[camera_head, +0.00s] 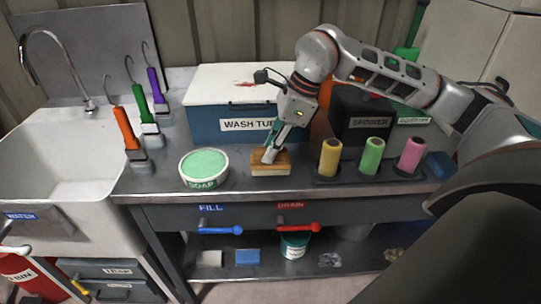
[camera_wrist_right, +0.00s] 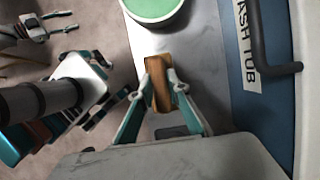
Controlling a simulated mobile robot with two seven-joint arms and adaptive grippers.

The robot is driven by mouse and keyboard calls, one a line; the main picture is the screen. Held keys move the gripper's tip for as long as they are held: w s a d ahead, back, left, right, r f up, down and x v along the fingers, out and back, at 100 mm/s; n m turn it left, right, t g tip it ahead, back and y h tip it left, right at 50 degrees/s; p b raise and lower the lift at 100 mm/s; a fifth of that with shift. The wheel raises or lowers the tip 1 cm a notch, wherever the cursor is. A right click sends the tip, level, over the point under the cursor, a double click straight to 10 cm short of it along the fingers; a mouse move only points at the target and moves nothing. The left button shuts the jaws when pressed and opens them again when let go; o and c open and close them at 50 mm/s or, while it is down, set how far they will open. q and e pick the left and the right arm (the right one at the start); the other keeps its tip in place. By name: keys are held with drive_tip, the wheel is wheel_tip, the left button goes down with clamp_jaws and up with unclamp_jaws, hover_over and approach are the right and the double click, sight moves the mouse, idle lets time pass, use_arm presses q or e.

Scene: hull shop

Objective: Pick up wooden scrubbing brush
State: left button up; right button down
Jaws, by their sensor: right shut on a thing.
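The wooden scrubbing brush (camera_head: 270,163) is a brown block at the front of the grey bench, right of the soap bowl. It also shows in the right wrist view (camera_wrist_right: 160,88). My right gripper (camera_head: 269,155) reaches down onto it from above. In the right wrist view its two teal-and-grey fingers (camera_wrist_right: 161,92) close on the block from both sides. The brush appears to be at bench level; I cannot tell if there is a gap under it.
The soap bowl (camera_head: 204,167) stands close left of the brush, and the wash tub (camera_head: 222,125) stands behind. Yellow (camera_head: 330,157), green (camera_head: 372,155) and pink (camera_head: 411,154) rolls stand to the right. Blue (camera_head: 220,230) and red (camera_head: 297,226) levers project below the bench front.

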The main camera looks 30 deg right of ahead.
use_arm(q)
drive_tip(key=r+p, duration=0.2)
drive_tip(key=r, duration=0.1)
drive_tip(key=shift+w, duration=0.4)
use_arm(e)
wheel_tip(320, 180, up, 18)
drive_tip(key=shift+f, duration=0.15)
idle(0.9)
